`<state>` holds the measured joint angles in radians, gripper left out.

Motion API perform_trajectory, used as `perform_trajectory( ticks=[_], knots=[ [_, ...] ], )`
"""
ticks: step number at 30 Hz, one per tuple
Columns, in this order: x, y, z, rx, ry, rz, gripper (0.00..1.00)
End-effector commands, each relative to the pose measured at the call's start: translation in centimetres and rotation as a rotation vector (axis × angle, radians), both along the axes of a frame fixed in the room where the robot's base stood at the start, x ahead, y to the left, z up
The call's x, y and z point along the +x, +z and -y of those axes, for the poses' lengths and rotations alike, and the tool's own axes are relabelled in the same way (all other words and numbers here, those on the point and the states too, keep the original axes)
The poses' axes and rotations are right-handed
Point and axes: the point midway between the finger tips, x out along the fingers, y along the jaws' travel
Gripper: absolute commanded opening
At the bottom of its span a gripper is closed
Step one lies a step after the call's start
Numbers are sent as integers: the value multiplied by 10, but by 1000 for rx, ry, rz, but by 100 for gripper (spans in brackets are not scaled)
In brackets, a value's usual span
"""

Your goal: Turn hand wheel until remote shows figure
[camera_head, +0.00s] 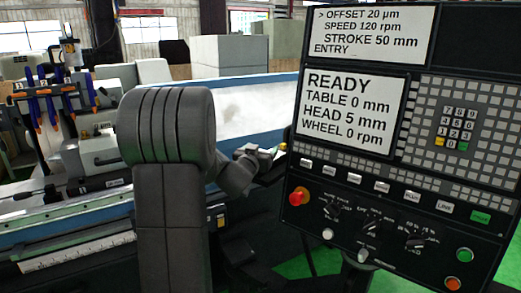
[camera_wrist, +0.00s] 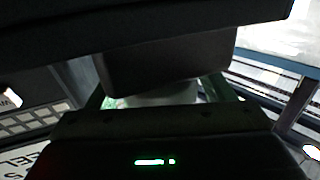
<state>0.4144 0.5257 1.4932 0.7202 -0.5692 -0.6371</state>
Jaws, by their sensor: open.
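The control panel (camera_head: 400,130) stands tilted at the right of the head view. Its upper screen (camera_head: 372,30) reads OFFSET 20 µm, SPEED 120 rpm, STROKE 50 mm, with a cursor at OFFSET. Its lower screen (camera_head: 350,108) reads READY, TABLE 0 mm, HEAD 5 mm, WHEEL 0 rpm. I cannot pick out a hand wheel or a separate remote in either view. My gripper (camera_wrist: 160,95) is open, close up in the wrist view behind a dark body with a green light. A pale, greenish patch shows between its fingers; I cannot tell what it is. My arm hides much of the head view's middle.
The grinder's bed (camera_head: 75,232) runs along the left, with a rack of blue-and-orange parts (camera_head: 55,95) above it. A red knob (camera_head: 297,198) and several switches sit low on the panel. Green floor (camera_head: 300,264) shows below. Panel keys (camera_wrist: 28,122) show at the wrist view's left.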

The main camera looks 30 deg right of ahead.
Motion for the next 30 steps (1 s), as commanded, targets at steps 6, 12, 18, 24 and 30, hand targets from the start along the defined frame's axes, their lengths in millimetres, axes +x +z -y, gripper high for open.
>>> perform_trajectory(
  ticks=[6, 12, 18, 24, 30],
  knots=[
    [0, 0, 0, 0, 0, 0, 75],
    [0, 0, 0, 0, 0, 0, 40],
    [0, 0, 0, 1, -2, 1, 31],
    [0, 1, 0, 3, -33, 1, 31],
    [-1, 1, 1, 1, -117, 1, 31]
  ],
)
